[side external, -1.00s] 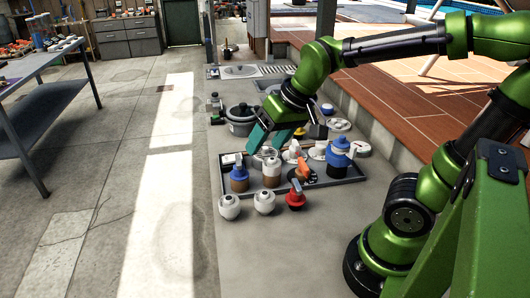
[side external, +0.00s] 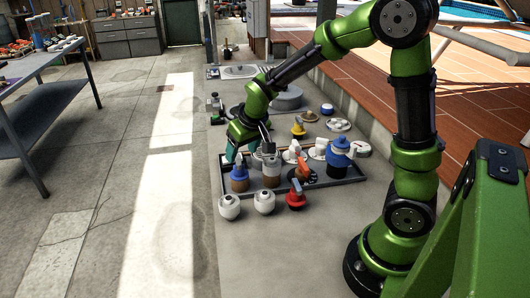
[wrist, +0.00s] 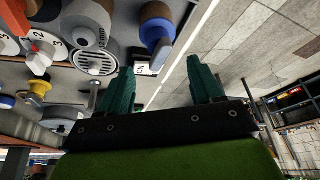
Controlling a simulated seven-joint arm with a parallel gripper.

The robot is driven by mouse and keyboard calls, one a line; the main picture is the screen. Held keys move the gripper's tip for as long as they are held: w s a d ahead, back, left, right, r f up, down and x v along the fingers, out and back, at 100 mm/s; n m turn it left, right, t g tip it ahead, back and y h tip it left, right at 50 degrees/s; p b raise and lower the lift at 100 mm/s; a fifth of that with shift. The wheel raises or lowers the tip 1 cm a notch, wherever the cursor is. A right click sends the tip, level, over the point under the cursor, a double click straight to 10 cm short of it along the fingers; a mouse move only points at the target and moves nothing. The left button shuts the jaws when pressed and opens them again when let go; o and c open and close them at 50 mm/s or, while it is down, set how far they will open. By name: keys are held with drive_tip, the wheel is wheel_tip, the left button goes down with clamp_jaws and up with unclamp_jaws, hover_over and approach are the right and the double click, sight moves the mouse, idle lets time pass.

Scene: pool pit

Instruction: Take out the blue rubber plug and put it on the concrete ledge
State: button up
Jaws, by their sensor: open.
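A blue-topped piece with a brown lower part (side external: 238,180) stands at the left of the dark tray (side external: 312,187); a blue and brown piece also shows in the wrist view (wrist: 158,34). I cannot tell for sure that it is the rubber plug. My gripper (side external: 246,158) is open, low over the tray's back left, just behind the blue-topped piece. In the wrist view its teal fingers (wrist: 160,66) are apart with nothing held. The grey concrete strip (side external: 290,250) lies in front of the tray.
Two white round pieces (side external: 246,204) and a red-topped one (side external: 296,197) stand before the tray. A white and brown piece (side external: 271,172) and an orange handle (side external: 302,168) are close by. A round drain grate (wrist: 97,60) shows in the wrist view. The front strip is clear.

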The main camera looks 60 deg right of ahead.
sight(240, 164)
drive_tip(key=shift+s+x, duration=0.25)
drive_tip(key=shift+x, duration=1.25)
drive_tip(key=shift+s+x, duration=0.2)
drive_tip(key=shift+x, duration=1.25)
drive_tip(key=shift+a+f, duration=0.15)
drive_tip(key=c, duration=1.1)
